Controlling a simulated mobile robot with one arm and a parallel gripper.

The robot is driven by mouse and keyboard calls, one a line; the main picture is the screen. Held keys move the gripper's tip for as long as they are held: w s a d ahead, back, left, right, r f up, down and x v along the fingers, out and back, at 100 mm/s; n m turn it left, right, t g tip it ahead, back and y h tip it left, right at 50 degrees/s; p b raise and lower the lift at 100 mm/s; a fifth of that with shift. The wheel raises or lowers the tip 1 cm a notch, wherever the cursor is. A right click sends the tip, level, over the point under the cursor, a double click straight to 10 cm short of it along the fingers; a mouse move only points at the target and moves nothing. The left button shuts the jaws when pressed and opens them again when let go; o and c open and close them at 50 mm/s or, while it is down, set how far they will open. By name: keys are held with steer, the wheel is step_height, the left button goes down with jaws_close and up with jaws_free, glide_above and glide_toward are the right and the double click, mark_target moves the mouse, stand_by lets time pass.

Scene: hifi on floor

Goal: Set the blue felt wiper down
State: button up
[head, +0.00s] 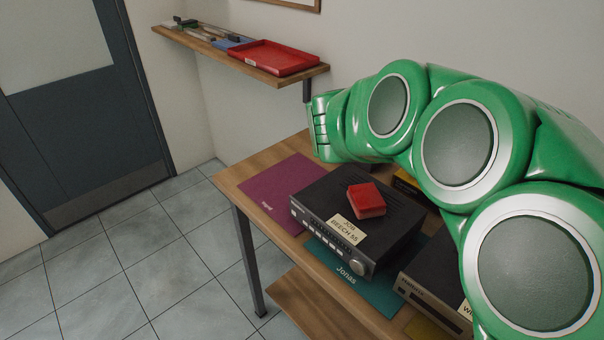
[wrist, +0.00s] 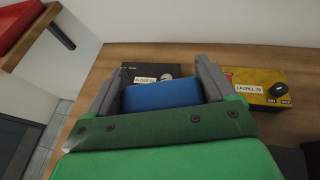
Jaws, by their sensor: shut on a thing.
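The blue felt wiper (wrist: 163,95) is a blue block between the two grey fingers of my gripper (wrist: 160,78) in the wrist view. The gripper is shut on it from both sides. Its lower part is hidden by the green gripper body. Behind it are a black box labelled like "ELDER 52" (wrist: 135,74) and the wooden table (wrist: 100,62). I cannot tell whether the wiper touches anything below. In the head view my green arm hides the gripper and the wiper.
A yellow box labelled "LAUREL 78" (wrist: 268,86) stands right of the gripper, with a small black item on it. A black hi-fi unit (head: 320,225) on the table bears a red block (head: 367,200). A purple mat (head: 270,190) is bare. A wall shelf holds a red tray (head: 273,57).

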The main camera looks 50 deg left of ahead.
steer(key=s+a+r+m+h, duration=0.1)
steer(key=s+a+m+h, duration=0.2)
steer(key=s, duration=1.1)
steer(key=f, duration=0.2)
steer(key=s+f, duration=0.1)
steer(key=f, duration=0.1)
steer(key=shift+a+f, duration=0.1)
steer(key=shift+f, duration=0.15)
steer(key=shift+w+a+f+t, duration=0.1)
steer(key=shift+w+f+t, duration=0.1)
steer(key=shift+t, duration=0.1)
steer(key=w+a+f, duration=0.2)
steer(key=a+f, duration=0.1)
steer(key=w+a+f, duration=0.3)
steer(key=a, duration=0.1)
steer(key=w+a+f, duration=0.2)
steer(key=a+f, duration=0.1)
steer(key=a, duration=0.1)
steer(key=shift+w+f, duration=0.1)
steer(key=shift+w, duration=0.1)
steer(key=shift+w+a+f, duration=0.15)
steer(key=shift+a+f, duration=0.05)
steer(key=shift+f, duration=1.6)
steer(key=shift+f, duration=0.1)
